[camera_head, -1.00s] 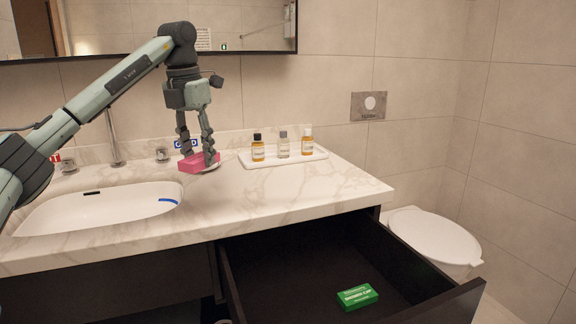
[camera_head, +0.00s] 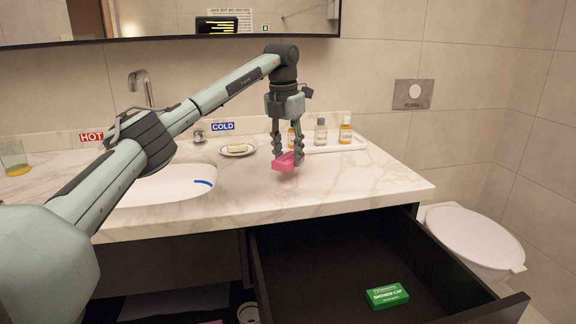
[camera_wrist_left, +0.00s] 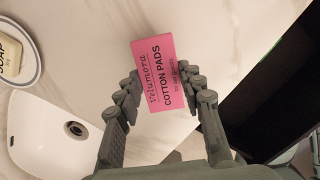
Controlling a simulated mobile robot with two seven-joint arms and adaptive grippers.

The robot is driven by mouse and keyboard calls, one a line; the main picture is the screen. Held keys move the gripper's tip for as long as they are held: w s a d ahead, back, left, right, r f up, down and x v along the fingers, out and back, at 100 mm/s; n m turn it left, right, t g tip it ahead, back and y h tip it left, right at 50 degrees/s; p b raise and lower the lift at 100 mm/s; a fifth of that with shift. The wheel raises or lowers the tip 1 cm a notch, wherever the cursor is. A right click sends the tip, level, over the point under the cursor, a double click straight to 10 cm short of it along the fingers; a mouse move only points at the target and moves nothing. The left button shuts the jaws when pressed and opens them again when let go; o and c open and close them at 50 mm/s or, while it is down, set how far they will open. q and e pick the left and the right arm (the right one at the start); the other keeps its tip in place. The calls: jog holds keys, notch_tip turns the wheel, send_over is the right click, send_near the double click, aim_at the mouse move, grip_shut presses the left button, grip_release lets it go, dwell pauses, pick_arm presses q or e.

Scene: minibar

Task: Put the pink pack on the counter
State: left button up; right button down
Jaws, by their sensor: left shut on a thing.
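The pink pack (camera_head: 284,163), labelled cotton pads, is between the fingers of my left gripper (camera_head: 289,154), which is shut on it. It also shows in the left wrist view (camera_wrist_left: 160,78), with a finger on either side. The gripper points down and the pack is over the marble counter (camera_head: 350,192), right of the sink and in front of the bottle tray. I cannot tell whether the pack touches the counter. My right gripper is not in view.
A soap dish (camera_head: 238,151) stands left of the pack. A tray (camera_head: 352,143) with small bottles is behind it. The drawer (camera_head: 330,270) below is open, with a green box (camera_head: 387,296) inside. The counter's front right is clear.

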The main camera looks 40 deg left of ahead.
aim_at(287, 158)
pick_arm(q)
notch_tip(287, 158, down, 4)
jog(key=shift+r, duration=0.1)
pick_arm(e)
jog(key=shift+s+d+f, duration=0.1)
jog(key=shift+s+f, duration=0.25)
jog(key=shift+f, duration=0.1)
pick_arm(q)
jog(key=o, duration=0.8)
jog(key=r, duration=0.7)
jog(key=s+r, duration=0.1)
jog(key=r, duration=0.2)
jog(key=shift+s+r, duration=0.1)
jog(key=shift+r, duration=0.15)
jog(key=shift+s+r, duration=0.1)
jog(key=shift+r, duration=0.6)
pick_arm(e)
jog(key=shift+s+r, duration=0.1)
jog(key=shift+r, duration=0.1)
